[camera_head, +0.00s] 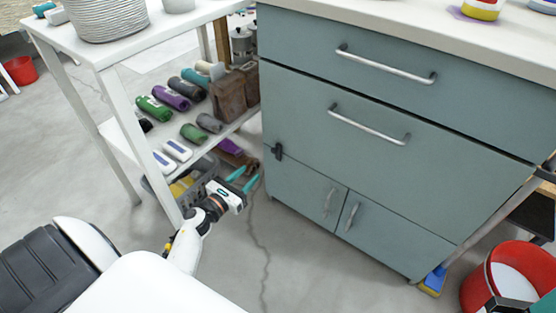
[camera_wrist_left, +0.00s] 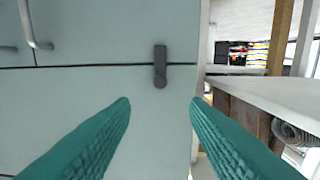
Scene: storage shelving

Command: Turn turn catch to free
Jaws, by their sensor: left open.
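The turn catch is a small dark piece (camera_head: 278,151) on the left front edge of the grey-blue cabinet (camera_head: 400,190), at the seam between the lower big drawer and the doors below. In the left wrist view the catch (camera_wrist_left: 160,66) stands upright and lies across the seam. My left gripper (camera_head: 243,178) is open and empty, left of and a little below the catch in the head view. In the left wrist view its two teal fingers (camera_wrist_left: 160,102) point toward the cabinet, with the catch centred beyond their tips. They look apart from it.
A white shelf table (camera_head: 105,55) with rolled cloths on its lower shelf (camera_head: 190,150) stands close left of the cabinet. Metal handles (camera_head: 370,125) stick out from the cabinet front. A red bucket (camera_head: 480,290) is at lower right. Floor before the cabinet is clear.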

